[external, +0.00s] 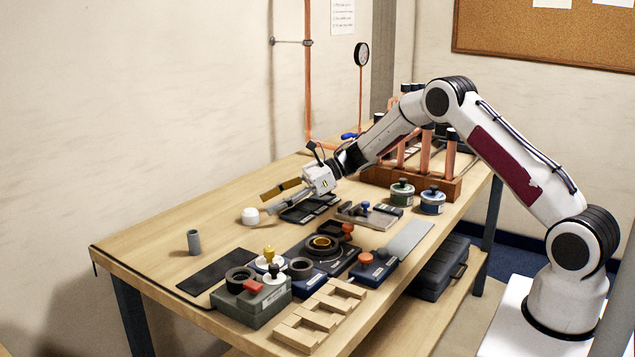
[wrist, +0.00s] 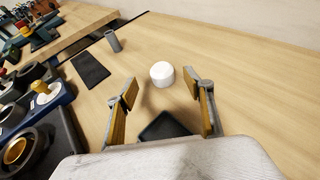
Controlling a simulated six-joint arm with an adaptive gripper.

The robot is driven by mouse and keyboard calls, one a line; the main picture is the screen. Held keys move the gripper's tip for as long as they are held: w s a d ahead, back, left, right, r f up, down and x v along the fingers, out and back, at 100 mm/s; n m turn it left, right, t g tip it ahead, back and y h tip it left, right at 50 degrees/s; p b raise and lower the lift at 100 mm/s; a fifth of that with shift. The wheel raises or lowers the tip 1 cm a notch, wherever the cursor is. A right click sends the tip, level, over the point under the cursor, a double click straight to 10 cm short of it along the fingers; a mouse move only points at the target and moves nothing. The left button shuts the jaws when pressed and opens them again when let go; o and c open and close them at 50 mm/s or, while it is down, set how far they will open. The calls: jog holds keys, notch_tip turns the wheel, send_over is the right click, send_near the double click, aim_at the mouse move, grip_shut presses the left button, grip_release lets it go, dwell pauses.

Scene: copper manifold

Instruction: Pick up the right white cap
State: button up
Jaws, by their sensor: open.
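A white cap (external: 250,216) sits on the wooden table near its far-left edge in the external view. It also shows in the wrist view (wrist: 162,74), just beyond and between the fingertips. My gripper (external: 278,199) is low over the table, behind and to the right of the cap in the external view. In the wrist view my gripper (wrist: 163,92) has its two yellow-padded fingers spread apart with nothing between them. I see only this one white cap clearly.
A grey cylinder (external: 194,242) stands left of the cap, by a flat dark mat (external: 218,271). Fixtures with knobs (external: 250,300) and wooden blocks (external: 318,318) fill the near side. A dark tray (external: 308,209) lies by the gripper. Bare table surrounds the cap.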

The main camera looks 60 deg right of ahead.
aim_at(253, 210)
jog(key=shift+w+a+f, duration=0.2)
jog(key=shift+w+a, duration=0.15)
jog(key=shift+a+f, duration=0.1)
jog(key=shift+f+x, duration=0.15)
jog(key=shift+x, duration=1.1)
jog(key=shift+f+x, duration=0.2)
jog(key=shift+x, duration=1.05)
jog(key=shift+d, duration=0.2)
jog(key=shift+r, duration=0.1)
jog(key=c, duration=1)
